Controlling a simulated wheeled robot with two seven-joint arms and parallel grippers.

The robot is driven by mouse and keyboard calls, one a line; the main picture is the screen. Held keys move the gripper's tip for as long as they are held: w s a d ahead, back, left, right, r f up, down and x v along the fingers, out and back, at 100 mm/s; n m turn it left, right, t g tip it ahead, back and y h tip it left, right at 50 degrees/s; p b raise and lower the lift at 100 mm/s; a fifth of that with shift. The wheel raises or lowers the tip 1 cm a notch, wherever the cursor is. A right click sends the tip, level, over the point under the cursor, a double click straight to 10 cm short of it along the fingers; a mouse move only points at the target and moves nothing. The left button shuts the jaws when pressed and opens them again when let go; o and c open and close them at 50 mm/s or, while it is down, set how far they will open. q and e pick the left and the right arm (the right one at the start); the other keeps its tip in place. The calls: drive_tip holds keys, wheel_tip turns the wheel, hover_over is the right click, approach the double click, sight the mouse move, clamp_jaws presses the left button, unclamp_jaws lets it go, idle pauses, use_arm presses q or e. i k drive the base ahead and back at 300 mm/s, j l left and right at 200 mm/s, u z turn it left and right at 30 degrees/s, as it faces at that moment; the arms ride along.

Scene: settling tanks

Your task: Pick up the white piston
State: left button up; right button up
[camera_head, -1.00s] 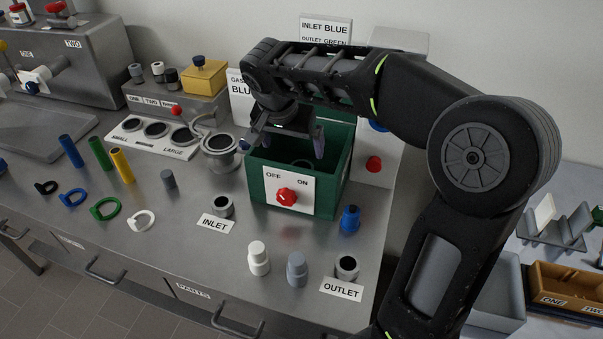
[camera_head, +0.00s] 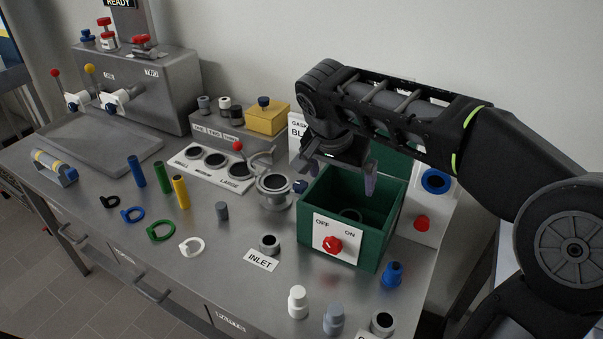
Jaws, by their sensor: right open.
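The white piston (camera_head: 298,302) stands upright on the steel bench near its front edge, beside a grey piston (camera_head: 334,319). My right gripper (camera_head: 340,172) is open, with its fingers pointing down over the back part of the green box (camera_head: 340,258). Nothing shows between its fingers. It is well behind and above the white piston, not touching it. My left gripper is not in view.
An inlet socket (camera_head: 269,244) and an outlet socket (camera_head: 382,323) flank the white and grey pistons. A white ring (camera_head: 191,247) lies flat on the bench.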

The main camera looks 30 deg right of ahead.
sight(298, 300)
drive_tip(key=k+j, duration=0.8)
drive_tip(key=j, duration=0.1)
